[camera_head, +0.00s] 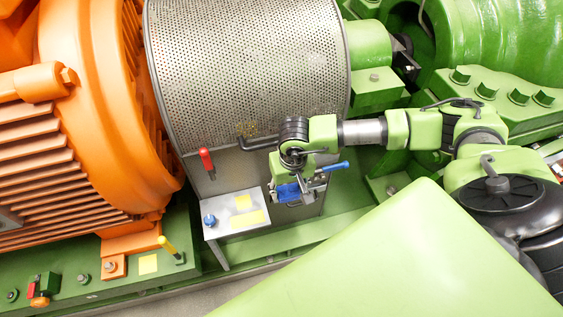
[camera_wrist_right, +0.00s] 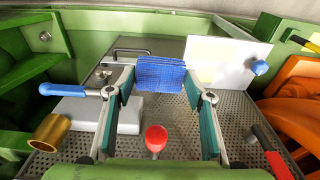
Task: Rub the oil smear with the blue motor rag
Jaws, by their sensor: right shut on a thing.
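My right gripper (camera_head: 289,186) is shut on the blue motor rag (camera_head: 287,193), in front of the grey panel under the perforated guard. In the right wrist view, the rag (camera_wrist_right: 160,74) sits as a flat, ribbed blue piece between the two fingertips (camera_wrist_right: 159,86). I cannot make out the oil smear for certain. A small brownish mark (camera_head: 246,129) shows at the lower edge of the perforated guard, above a dark handle. My left gripper is not in view.
A small pale table (camera_head: 237,224) with yellow patches and a blue knob (camera_head: 210,219) stands left of my right gripper. A red handle (camera_head: 207,160) and a blue handle (camera_head: 335,167) stick out nearby. The orange motor (camera_head: 105,110) fills the left side.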

